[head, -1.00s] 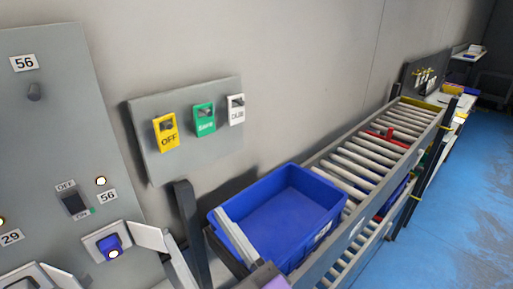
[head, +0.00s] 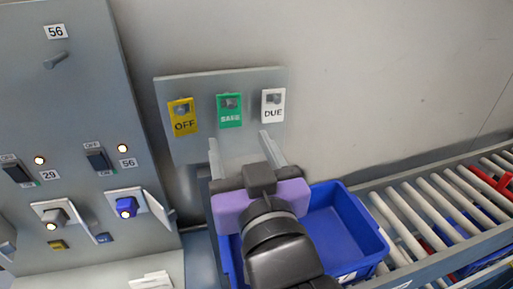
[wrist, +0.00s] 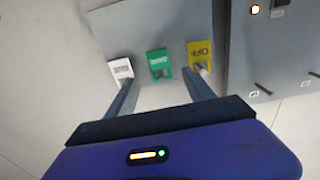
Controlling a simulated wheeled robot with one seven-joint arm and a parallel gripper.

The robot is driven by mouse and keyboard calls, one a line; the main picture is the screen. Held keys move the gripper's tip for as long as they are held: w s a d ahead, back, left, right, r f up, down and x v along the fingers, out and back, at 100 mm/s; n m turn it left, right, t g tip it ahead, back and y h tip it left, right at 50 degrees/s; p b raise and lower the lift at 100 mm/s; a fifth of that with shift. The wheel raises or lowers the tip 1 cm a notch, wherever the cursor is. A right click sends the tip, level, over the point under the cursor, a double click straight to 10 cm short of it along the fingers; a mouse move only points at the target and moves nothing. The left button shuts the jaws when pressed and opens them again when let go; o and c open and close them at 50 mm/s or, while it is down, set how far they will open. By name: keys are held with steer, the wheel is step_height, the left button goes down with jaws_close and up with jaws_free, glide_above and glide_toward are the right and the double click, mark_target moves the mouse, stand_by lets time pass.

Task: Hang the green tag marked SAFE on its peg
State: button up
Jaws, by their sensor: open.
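The green tag marked SAFE (head: 229,111) hangs in the middle of a small grey board (head: 180,153), between a yellow OFF tag (head: 183,118) and a white DUE tag (head: 272,106). In the wrist view the green tag (wrist: 159,63) shows just beyond my fingertips. My gripper (head: 240,141) is open and empty, its two fingers spread wide, a little below the tag in the head view. A bare grey peg (head: 56,61) sticks out of the grey panel under a label reading 56 (head: 56,31).
The grey panel (head: 100,75) at left carries switches, lit lamps and plugs, including a blue plug (head: 126,207). A blue bin (head: 372,232) stands beneath my arm. A roller conveyor (head: 430,205) runs to the right. The wall above the board is clear.

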mark_target(230, 118)
steer(key=shift+f+b+x, duration=0.2)
steer(key=shift+x, duration=1.6)
steer(key=shift+f+b+x, duration=0.2)
steer(key=shift+b+x, duration=0.05)
steer(key=shift+x, duration=1.6)
steer(key=shift+f+b+x, duration=0.2)
steer(key=shift+x, duration=1.6)
steer(key=shift+d, duration=0.1)
jaws_close()
steer(key=shift+r+p, duration=0.2)
steer(key=shift+p, duration=0.4)
steer(key=shift+p+v, duration=0.4)
steer(key=shift+v, duration=0.6)
